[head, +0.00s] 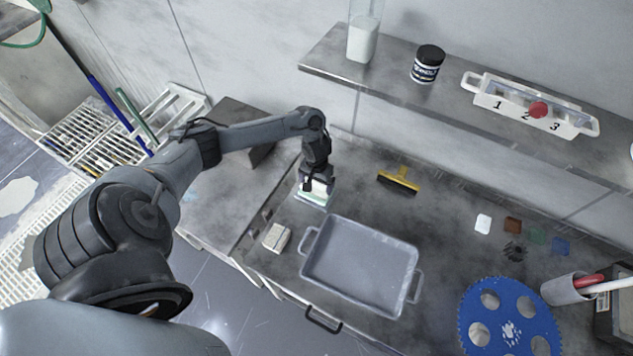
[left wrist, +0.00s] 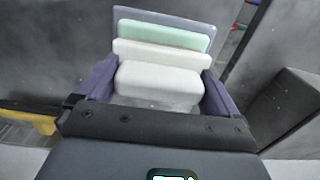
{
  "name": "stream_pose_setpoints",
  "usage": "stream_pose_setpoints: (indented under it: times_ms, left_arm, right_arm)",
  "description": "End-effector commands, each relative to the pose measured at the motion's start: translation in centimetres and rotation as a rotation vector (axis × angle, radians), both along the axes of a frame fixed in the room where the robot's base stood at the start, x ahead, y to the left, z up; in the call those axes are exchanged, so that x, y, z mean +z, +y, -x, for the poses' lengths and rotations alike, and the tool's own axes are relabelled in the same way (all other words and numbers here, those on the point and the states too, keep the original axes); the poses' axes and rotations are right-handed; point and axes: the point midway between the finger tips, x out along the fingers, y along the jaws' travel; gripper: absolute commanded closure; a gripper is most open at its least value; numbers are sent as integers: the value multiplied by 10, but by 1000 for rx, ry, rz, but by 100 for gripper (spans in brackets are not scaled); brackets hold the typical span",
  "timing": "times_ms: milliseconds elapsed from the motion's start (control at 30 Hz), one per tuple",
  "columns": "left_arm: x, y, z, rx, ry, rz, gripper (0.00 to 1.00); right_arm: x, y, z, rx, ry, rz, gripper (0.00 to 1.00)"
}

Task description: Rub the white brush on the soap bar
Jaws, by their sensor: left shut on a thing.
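My left gripper (head: 317,184) points down at the back of the counter, left of the grey tray. It is shut on the white brush (head: 321,187). In the left wrist view the brush (left wrist: 158,80) sits between the two purple fingers, with a wider white part beyond it. The pale green soap bar (left wrist: 165,35) lies directly past the brush, on a grey-blue base (left wrist: 185,14). The brush appears to be against the soap, but the contact itself is hidden. In the head view the soap bar (head: 313,198) shows just below the gripper. My right gripper is not in view.
A grey tray (head: 413,262) with handles stands right of the gripper. A small whitish block (head: 277,237) lies left of it. A yellow-and-black squeegee (head: 398,181) lies behind. A blue perforated disc (head: 510,318) is at right. The shelf (head: 395,75) overhangs the back.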

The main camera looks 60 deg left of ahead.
Motion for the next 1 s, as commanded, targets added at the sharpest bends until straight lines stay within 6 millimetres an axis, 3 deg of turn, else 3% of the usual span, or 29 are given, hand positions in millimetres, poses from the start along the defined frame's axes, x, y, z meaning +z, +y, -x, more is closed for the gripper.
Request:
stream_pose_setpoints:
  times_ms: [1000]
  left_arm:
    - [-2, 0, 1, 1, 1, 0, 30]
  right_arm:
    - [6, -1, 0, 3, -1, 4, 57]
